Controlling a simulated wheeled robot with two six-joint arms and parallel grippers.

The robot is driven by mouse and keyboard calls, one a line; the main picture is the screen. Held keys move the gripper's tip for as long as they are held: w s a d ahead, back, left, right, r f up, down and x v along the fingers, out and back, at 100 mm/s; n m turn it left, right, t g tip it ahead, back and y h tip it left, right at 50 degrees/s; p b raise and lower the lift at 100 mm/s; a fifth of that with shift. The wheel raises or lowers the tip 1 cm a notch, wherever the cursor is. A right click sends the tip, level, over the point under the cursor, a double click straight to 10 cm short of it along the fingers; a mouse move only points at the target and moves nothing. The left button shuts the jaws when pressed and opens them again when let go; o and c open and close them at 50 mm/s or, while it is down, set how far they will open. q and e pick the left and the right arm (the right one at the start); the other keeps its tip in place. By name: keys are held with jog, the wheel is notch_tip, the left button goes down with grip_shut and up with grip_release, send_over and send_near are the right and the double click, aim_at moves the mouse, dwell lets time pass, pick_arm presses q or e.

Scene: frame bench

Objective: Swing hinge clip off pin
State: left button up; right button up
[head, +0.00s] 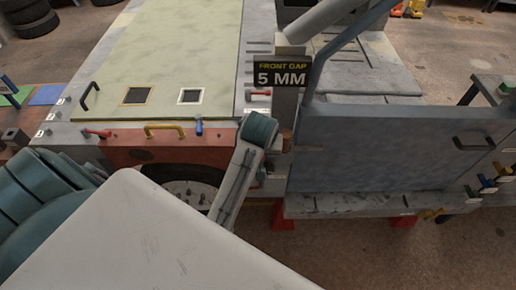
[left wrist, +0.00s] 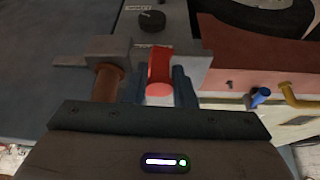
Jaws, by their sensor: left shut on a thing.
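My left gripper (left wrist: 158,76) is shut on a red clip (left wrist: 159,62) in the left wrist view, with one dark finger on each side of it. The clip's rounded red end faces the camera, and its far part runs up against a grey block (left wrist: 191,66). A copper-brown cylinder (left wrist: 108,82), perhaps the hinge pin, stands just left of the fingers under a grey bracket (left wrist: 109,48). I cannot tell whether the clip touches a pin. In the head view my left forearm hides the fingers and the clip. My right gripper is not in view.
A grey upright panel (head: 385,150) stands to the right of my arm. A sign reading 5 MM (head: 282,72) is on the post above. The vehicle's red side (head: 150,150) with a yellow handle (head: 165,129) and a blue peg (head: 198,126) lies to the left.

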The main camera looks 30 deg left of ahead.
pick_arm(q)
jog(key=shift+w+d+n, duration=0.15)
jog(key=shift+n, duration=0.25)
jog(key=shift+r, duration=0.1)
grip_shut()
jog(key=o, duration=0.9)
grip_release()
jog(key=shift+o, duration=0.2)
